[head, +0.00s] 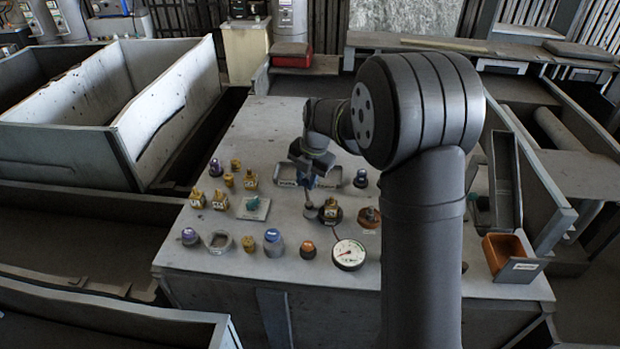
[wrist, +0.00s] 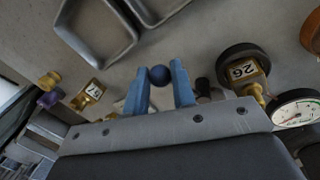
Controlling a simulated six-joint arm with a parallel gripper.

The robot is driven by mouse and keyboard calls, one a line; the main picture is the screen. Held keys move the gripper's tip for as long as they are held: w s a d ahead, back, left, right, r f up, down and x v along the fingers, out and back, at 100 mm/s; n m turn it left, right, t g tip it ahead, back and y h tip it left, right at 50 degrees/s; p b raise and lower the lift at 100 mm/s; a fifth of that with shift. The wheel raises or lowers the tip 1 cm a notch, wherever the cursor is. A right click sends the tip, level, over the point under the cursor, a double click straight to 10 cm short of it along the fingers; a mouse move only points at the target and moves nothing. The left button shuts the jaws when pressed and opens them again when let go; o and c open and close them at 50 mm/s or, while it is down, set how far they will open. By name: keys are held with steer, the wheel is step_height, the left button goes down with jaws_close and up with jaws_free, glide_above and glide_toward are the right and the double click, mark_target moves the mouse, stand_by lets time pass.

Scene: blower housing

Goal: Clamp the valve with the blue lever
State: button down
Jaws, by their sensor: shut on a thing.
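My gripper (wrist: 161,78) has two blue fingers, and a dark blue ball (wrist: 160,75) sits between their tips. The fingers are shut on this ball, which looks like the knob of the blue lever. The rest of the lever and its valve are largely hidden behind the fingers and gripper body. In the head view my gripper (head: 308,181) points down over the middle of the panel, just above a small grey fitting (head: 309,211); I cannot tell whether this belongs to the held valve.
A yellow valve tagged 26 (wrist: 243,69) on a dark ring and a white gauge (wrist: 296,109) stand close to the right. A yellow valve (wrist: 88,95) is at left. Shallow grey trays (wrist: 97,62) lie beyond the fingertips. An orange bin (head: 507,254) stands at the panel's right.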

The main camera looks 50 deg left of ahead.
steer(key=s+n, duration=0.2)
steer(key=n, duration=0.1)
steer(key=shift+a+g, duration=0.3)
steer(key=shift+a, duration=0.1)
steer(key=shift+s+a+n+h, duration=0.15)
steer(key=shift+s+n, duration=0.15)
steer(key=shift+n, duration=0.3)
steer(key=shift+s+n+h, duration=0.15)
steer(key=shift+s+n, duration=0.15)
steer(key=shift+n, duration=0.3)
steer(key=c, duration=1.2)
jaws_free()
step_height(320, 180, up, 17)
steer(key=w+d, duration=0.2)
steer(key=shift+w+d, duration=0.15)
steer(key=shift+w, duration=0.1)
steer(key=shift+r, duration=0.1)
